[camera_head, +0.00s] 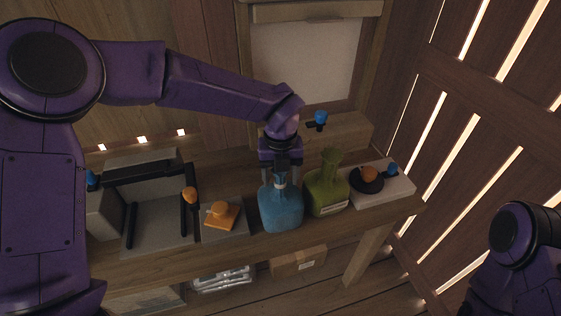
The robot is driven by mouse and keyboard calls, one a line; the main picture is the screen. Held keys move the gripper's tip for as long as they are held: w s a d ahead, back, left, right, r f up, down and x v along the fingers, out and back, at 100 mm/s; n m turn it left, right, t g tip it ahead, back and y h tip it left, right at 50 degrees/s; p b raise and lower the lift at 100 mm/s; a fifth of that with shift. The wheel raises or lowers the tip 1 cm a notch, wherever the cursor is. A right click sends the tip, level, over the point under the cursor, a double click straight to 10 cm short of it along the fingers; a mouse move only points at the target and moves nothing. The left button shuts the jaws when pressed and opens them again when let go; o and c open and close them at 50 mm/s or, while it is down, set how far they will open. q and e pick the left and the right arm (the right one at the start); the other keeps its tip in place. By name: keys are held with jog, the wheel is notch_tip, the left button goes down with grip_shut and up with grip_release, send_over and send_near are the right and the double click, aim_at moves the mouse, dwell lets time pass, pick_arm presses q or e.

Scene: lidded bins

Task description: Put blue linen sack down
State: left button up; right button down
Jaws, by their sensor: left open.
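The blue linen sack (281,208) stands upright on the wooden table, near its front edge. Its narrow tied neck points up. My left gripper (281,178) is above it, pointing down, with its open fingers on either side of the sack's neck. I cannot tell whether the fingers touch the neck. My right arm shows at the lower right, but its gripper is out of view.
A green sack (327,190) stands close on the right. A grey block with an orange piece (221,215) is on the left, beside a grey bin (158,222). A white block (392,187) is at the right end. A cardboard box (298,261) sits below.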

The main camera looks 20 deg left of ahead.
pick_arm(q)
notch_tip(320, 180, up, 10)
jog(key=shift+r+b, duration=0.25)
jog(key=shift+b, duration=0.2)
